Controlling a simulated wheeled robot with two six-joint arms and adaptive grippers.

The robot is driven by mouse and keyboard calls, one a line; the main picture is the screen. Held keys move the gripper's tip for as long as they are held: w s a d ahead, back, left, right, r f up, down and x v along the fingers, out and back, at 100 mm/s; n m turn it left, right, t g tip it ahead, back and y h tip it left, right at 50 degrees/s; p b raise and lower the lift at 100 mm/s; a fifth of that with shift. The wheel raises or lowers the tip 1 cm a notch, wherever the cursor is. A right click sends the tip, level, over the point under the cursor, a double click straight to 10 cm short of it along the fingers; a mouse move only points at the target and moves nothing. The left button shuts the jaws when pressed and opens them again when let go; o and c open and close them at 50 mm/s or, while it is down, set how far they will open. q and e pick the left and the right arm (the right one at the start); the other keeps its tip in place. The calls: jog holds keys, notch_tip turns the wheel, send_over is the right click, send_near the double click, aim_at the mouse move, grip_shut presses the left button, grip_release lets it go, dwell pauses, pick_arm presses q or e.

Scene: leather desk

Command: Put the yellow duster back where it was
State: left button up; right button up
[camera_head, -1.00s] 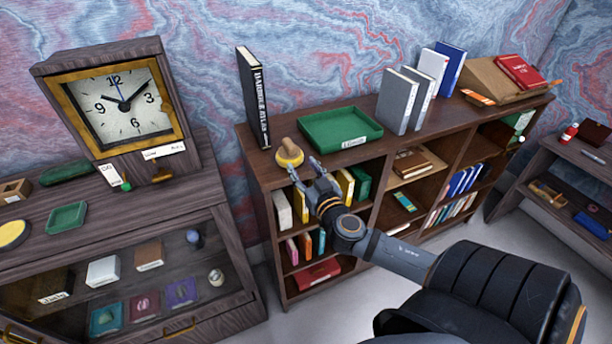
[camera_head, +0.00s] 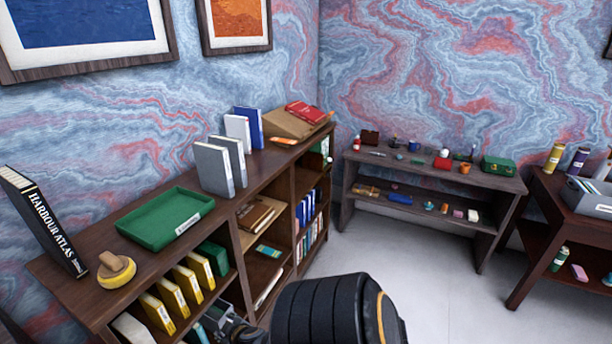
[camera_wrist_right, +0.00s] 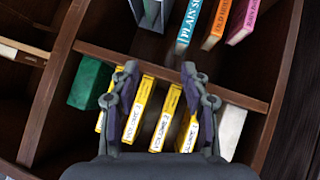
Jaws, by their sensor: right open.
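The yellow duster (camera_head: 117,272), a round yellow pad with a brown wooden knob, rests on top of the brown bookcase (camera_head: 75,295) near its left end. It sits just right of the black Harbour Atlas book (camera_head: 43,222) and left of the green tray (camera_head: 165,218). My right gripper (camera_wrist_right: 160,72) is open and empty in the right wrist view, facing yellow volumes (camera_wrist_right: 163,115) on a shelf. In the head view it is low in front of the bookcase, mostly cut off and hidden by my arm. My left gripper does not show.
Grey books (camera_head: 215,168), white and blue books, and a red book (camera_head: 305,112) on a brown slanted stand occupy the bookcase top. A low grey shelf unit (camera_head: 435,172) with small objects stands at the back right. The grey floor (camera_head: 430,275) between is clear.

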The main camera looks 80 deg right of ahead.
jog(key=s+a+f+n+g+y, duration=0.1)
jog(key=s+a+f+g, duration=0.25)
jog(key=s+f, duration=0.7)
jog(key=s+a+f+g+y, duration=0.2)
jog(key=s+a+f, duration=0.3)
jog(key=s+f, duration=0.5)
jog(key=s+a+f+n+g+y, duration=0.1)
jog(key=s+a+f+g, duration=0.1)
jog(key=s+a+f, duration=0.4)
jog(key=s+a, duration=0.3)
jog(key=shift+s+f+y, duration=0.2)
jog(key=shift+s+y, duration=0.05)
jog(key=shift+y, duration=0.05)
